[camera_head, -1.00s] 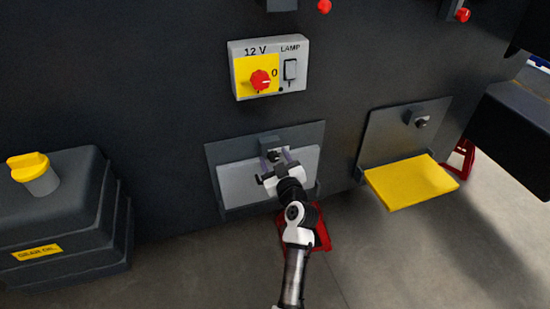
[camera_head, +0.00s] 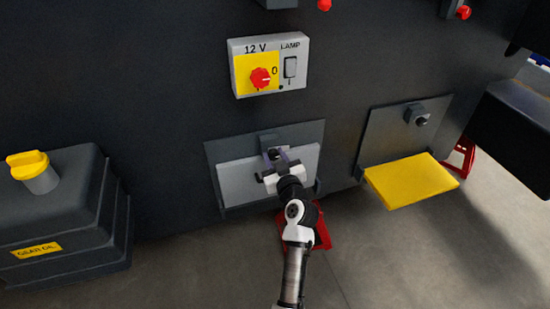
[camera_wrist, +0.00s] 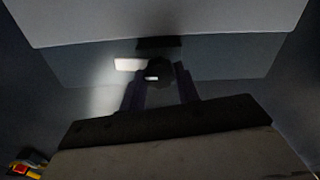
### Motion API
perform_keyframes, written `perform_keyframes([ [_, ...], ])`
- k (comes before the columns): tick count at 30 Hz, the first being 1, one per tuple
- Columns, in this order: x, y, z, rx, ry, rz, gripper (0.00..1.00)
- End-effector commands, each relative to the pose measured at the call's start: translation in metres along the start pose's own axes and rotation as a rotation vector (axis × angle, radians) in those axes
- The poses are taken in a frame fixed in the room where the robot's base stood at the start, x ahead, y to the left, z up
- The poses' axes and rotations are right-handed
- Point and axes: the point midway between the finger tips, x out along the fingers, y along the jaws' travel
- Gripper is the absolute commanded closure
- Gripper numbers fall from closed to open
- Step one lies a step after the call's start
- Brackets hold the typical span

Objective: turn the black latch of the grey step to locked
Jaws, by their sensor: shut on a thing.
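The grey step (camera_head: 236,184) is folded up against its dark backing plate on the machine's wall. It also shows as a pale panel at the top of the wrist view (camera_wrist: 170,22). The black latch (camera_wrist: 159,70) is a small round dark knob with a short white mark, on a block above the step. My gripper (camera_head: 276,156) is at the latch, its fingers shut on the knob from both sides. In the wrist view the fingers (camera_wrist: 160,86) stand to either side of the knob. In the head view the gripper hides part of the latch and step.
A 12 V switch box (camera_head: 300,51) with a red knob is above. A yellow step (camera_head: 410,181) is folded down at right, under its own latch (camera_head: 421,121). A dark gear oil tank (camera_head: 70,215) stands at left. A red part (camera_head: 321,237) is below my arm.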

Motion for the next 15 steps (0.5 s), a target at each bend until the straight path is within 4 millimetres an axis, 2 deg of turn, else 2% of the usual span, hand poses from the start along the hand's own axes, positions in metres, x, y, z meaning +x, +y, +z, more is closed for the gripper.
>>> perform_keyframes([
  [15, -0.0005, 0.0019, 0.0009, 0.449, -0.002, 0.001, 0.91],
])
